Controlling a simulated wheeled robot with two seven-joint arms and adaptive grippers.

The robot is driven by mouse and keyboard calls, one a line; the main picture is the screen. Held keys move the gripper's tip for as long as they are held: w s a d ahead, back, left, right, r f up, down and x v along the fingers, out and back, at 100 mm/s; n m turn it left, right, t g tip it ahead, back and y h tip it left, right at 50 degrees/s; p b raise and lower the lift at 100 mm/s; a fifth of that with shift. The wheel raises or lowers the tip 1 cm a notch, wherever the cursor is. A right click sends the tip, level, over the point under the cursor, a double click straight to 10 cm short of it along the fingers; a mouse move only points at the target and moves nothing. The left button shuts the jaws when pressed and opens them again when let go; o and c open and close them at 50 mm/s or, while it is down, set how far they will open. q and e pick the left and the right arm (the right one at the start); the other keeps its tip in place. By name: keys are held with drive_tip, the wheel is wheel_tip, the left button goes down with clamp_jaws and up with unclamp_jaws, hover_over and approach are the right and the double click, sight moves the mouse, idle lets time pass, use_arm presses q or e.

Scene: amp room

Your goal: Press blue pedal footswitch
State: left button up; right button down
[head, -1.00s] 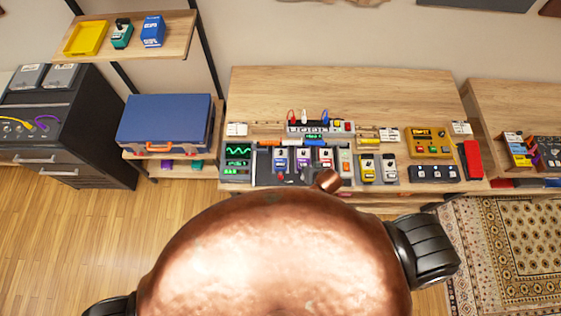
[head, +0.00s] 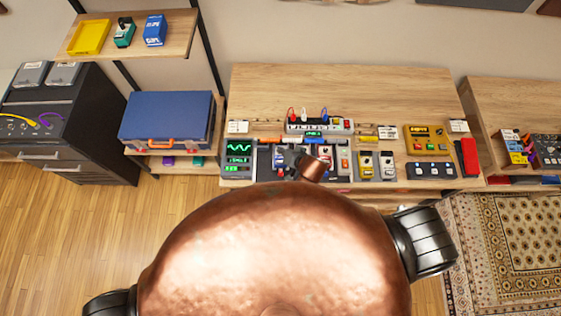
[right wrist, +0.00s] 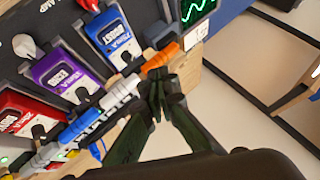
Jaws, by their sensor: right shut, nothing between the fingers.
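In the head view the blue pedal (head: 279,157) is partly covered by my right gripper (head: 298,158). In the right wrist view my right gripper (right wrist: 160,88) has its fingers together and empty, beside the lower end of the blue pedal. Its footswitch end lies close to the fingers; I cannot tell whether they touch. My left gripper is not in view.
A purple pedal (right wrist: 63,75) and a red pedal (right wrist: 22,112) stand beside the blue one. Cable plugs, one orange (right wrist: 161,57), lie near the fingers. A green-trace screen (right wrist: 195,8) is at the end. The wooden desk (head: 340,85) is clear behind.

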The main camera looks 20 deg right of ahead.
drive_tip(key=b, duration=0.7)
hover_over(278, 158)
drive_tip(key=s+d, duration=0.1)
drive_tip(key=s, duration=0.2)
wheel_tip(278, 158, down, 7)
drive_tip(key=shift+f, duration=0.1)
drive_tip(key=shift+w+f, duration=0.1)
drive_tip(key=shift+f, duration=0.45)
drive_tip(key=shift+f, duration=0.1)
drive_tip(key=shift+f, duration=0.3)
drive_tip(key=shift+f+b, duration=0.3)
drive_tip(key=shift+f, duration=0.2)
idle(0.7)
idle(0.3)
drive_tip(key=shift+d+r+p, duration=0.1)
drive_tip(key=shift+r+p, duration=0.8)
drive_tip(key=shift+p, duration=0.2)
